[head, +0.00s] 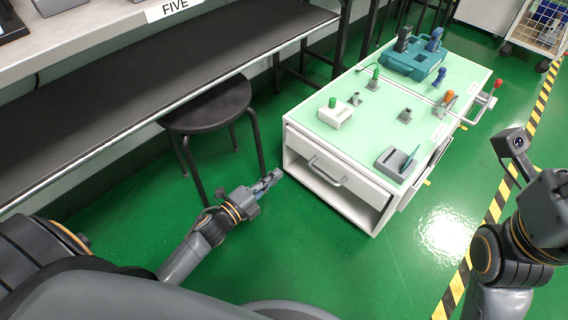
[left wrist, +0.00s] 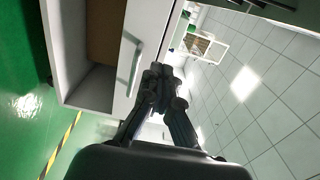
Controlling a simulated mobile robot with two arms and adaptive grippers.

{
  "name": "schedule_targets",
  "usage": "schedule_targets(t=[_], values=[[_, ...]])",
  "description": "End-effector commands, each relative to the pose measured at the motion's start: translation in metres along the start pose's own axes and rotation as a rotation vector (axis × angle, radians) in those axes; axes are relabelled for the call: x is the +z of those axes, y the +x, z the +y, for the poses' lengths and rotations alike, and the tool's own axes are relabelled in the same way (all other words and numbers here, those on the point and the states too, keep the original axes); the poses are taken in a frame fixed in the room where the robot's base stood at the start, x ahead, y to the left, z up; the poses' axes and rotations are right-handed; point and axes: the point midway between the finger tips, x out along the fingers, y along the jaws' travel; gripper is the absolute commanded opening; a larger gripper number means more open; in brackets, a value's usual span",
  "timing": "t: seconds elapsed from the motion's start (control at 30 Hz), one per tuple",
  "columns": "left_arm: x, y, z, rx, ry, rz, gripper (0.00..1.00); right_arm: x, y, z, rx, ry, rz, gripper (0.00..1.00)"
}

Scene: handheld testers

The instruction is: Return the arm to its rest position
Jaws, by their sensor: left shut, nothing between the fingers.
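My left gripper (head: 268,180) is shut and empty, low in front of the white cabinet (head: 300,145), near its left front corner. In the left wrist view the closed fingers (left wrist: 160,82) show close to the cabinet's drawer handle (left wrist: 132,72); I cannot tell whether they touch it. The handle also shows in the head view (head: 328,172), to the right of the gripper and apart from it. My right arm stands at the right edge of the head view, bent; its fingers cannot be made out.
The cabinet's green top (head: 395,110) carries a teal case (head: 412,62), several small testers and a grey device (head: 396,163). A black stool (head: 208,108) stands left of the cabinet, by a long bench (head: 150,85). Green floor (head: 270,260) is clear in front. Yellow-black tape (head: 495,205) runs at right.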

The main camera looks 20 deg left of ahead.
Motion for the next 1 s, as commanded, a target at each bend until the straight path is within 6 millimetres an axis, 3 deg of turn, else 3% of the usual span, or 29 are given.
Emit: schedule_targets(t=[0.27,0.37,0.43,0.57,0.67,0.8,0.9,1.0], values=[[0.0,-0.007,-0.001,-0.004,-0.002,0.001,0.0,0.001,-0.002,0.0,0.002,0.001,-0.008,0.4],[-0.009,-0.004,-0.017,-0.035,-0.035,0.017,0.0,0.002,-0.002,0.001,0.005,0.002,-0.015,0.4],[-0.023,-0.001,-0.043,-0.09,-0.094,0.046,0.0,0.003,-0.002,0.001,0.009,0.003,-0.028,0.4],[-0.062,0.003,-0.121,-0.254,-0.281,0.143,0.0,0.005,-0.006,0.003,0.022,0.008,-0.062,0.4],[-0.093,-0.005,-0.193,-0.399,-0.455,0.246,0.0,0.006,-0.01,0.003,0.034,0.012,-0.092,0.4],[-0.126,-0.031,-0.293,-0.596,-0.695,0.415,0.0,0.005,-0.017,0.004,0.051,0.017,-0.132,0.4],[-0.14,-0.057,-0.354,-0.719,-0.849,0.541,0.0,0.004,-0.021,0.004,0.062,0.021,-0.158,0.4],[-0.148,-0.082,-0.398,-0.812,-0.964,0.648,0.0,0.002,-0.025,0.004,0.07,0.024,-0.177,0.4]])
